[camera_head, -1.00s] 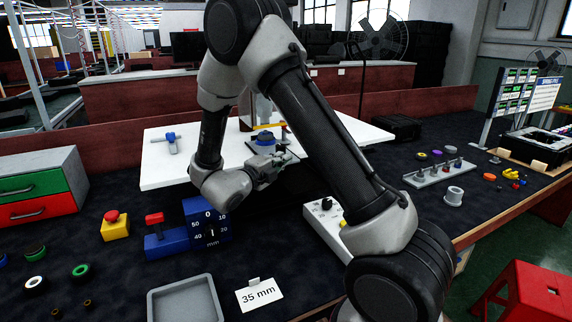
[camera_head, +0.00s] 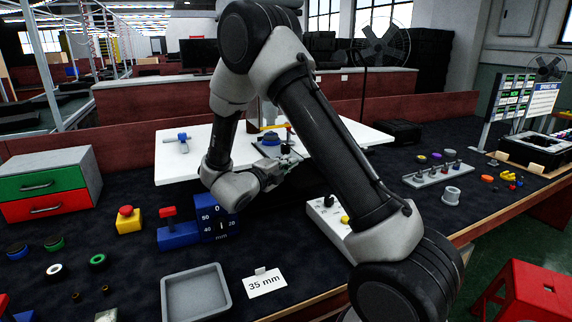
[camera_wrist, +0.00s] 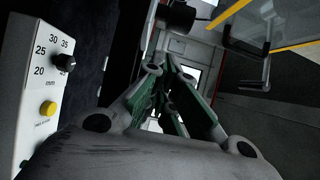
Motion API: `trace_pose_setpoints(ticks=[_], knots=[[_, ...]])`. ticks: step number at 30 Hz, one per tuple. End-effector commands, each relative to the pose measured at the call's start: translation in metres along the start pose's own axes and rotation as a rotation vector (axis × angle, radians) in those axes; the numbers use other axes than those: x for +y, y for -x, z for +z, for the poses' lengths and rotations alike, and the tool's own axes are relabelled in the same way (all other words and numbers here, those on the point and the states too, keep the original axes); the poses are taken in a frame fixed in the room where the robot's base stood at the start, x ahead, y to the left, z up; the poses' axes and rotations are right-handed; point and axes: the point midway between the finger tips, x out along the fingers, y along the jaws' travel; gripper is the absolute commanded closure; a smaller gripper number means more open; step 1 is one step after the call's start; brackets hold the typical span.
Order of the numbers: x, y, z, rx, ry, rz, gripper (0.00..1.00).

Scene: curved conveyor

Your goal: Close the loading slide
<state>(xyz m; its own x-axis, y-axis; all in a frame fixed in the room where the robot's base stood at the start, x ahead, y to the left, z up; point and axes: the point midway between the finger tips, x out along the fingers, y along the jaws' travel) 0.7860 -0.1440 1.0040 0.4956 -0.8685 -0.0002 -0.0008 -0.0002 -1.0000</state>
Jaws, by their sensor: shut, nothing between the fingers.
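My gripper (camera_head: 284,163) is shut and empty at the front of a small machine on a white tabletop. Its closed fingers also show in the wrist view (camera_wrist: 168,92). In the wrist view, a dark bracket-like handle (camera_wrist: 245,48) and a clear panel with a yellow edge (camera_wrist: 298,46) stand at the upper right, apart from the fingers. I cannot tell which part is the loading slide, or whether it is open.
A white control box (camera_head: 323,222) with a dial and yellow button stands close by; it also shows in the wrist view (camera_wrist: 38,85). A blue gauge (camera_head: 213,219), yellow-based red button (camera_head: 128,220), grey tray (camera_head: 170,312) and "35 mm" card (camera_head: 266,283) lie in front. A pegged rack (camera_head: 437,180) is right.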

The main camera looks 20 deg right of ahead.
Motion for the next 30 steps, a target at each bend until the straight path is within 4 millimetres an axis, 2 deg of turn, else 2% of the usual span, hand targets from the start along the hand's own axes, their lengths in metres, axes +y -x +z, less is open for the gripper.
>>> trace_pose_setpoints(ticks=[18,21,26,30], knots=[[0.0,0.086,0.0,-0.002,0.001,0.0,1.0],[0.0,0.096,0.0,-0.001,0.001,0.0,1.0],[0.0,0.1,-0.001,0.001,0.001,0.001,1.0],[-0.006,0.091,0.009,-0.052,0.002,0.044,1.0]])
